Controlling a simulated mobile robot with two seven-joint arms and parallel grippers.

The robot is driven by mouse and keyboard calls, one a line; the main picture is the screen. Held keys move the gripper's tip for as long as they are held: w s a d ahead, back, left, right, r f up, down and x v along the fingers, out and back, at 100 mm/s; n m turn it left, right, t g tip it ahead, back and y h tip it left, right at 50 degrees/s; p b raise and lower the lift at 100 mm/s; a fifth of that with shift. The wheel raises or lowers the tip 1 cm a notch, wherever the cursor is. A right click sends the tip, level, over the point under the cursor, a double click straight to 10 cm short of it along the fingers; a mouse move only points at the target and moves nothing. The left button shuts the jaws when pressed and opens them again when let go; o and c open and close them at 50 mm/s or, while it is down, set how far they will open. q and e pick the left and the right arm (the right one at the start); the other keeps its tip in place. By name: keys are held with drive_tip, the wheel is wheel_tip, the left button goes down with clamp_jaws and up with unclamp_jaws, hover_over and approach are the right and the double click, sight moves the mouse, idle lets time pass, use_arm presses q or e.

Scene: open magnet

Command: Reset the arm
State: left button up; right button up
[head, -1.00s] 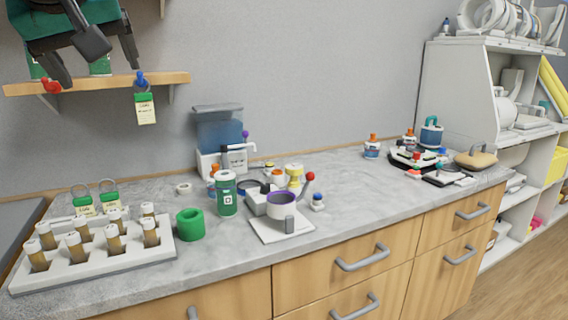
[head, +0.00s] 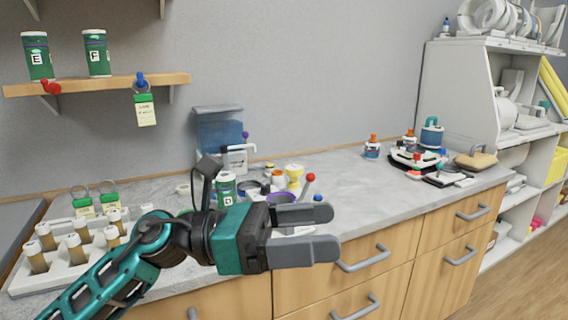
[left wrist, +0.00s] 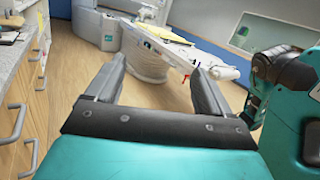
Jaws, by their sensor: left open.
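My left gripper (head: 318,232) reaches in from the lower left in the head view. It is in front of the counter, with its fingers pointing right. Its fingers are apart with nothing between them. In the left wrist view the same two fingers (left wrist: 155,92) stand apart and empty, with open floor and a white bed-like unit (left wrist: 150,60) beyond. My arm hides part of the vial rack, the green ring and the white stand behind it. My right gripper is in neither view.
The grey counter (head: 345,180) carries a vial rack (head: 75,275), a green canister (head: 226,190) and a blue-tank dispenser (head: 220,130). Drawer handles (head: 362,258) stick out in front.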

use_arm(q)
drive_tip(key=w+a+f+n+t+y, duration=0.3)
drive_tip(key=f+n+t, duration=0.35)
drive_tip(key=n, duration=0.55)
drive_tip(key=w+a+f+n+t+y, duration=0.1)
drive_tip(key=a+f+n+t+y, duration=0.1)
drive_tip(key=a+f+n+t, duration=0.65)
drive_tip(key=w+f+n+t+y, duration=0.25)
drive_tip(key=n+t, duration=0.25)
drive_tip(key=n, duration=1)
drive_tip(key=s+a+f+n+g+y, duration=0.4)
drive_tip(key=s+f+n, duration=0.3)
drive_tip(key=f, duration=0.5)
drive_tip(key=s+a+f+n+g+y, duration=0.3)
drive_tip(key=s+a+f+n+y, duration=0.2)
drive_tip(key=s+f+n, duration=0.3)
wheel_tip(320, 180, down, 4)
drive_tip(key=shift+s+a+f+g+y, duration=0.2)
drive_tip(key=shift+s+g+y, duration=0.2)
drive_tip(key=shift+s+y, duration=0.2)
drive_tip(key=shift+n, duration=0.25)
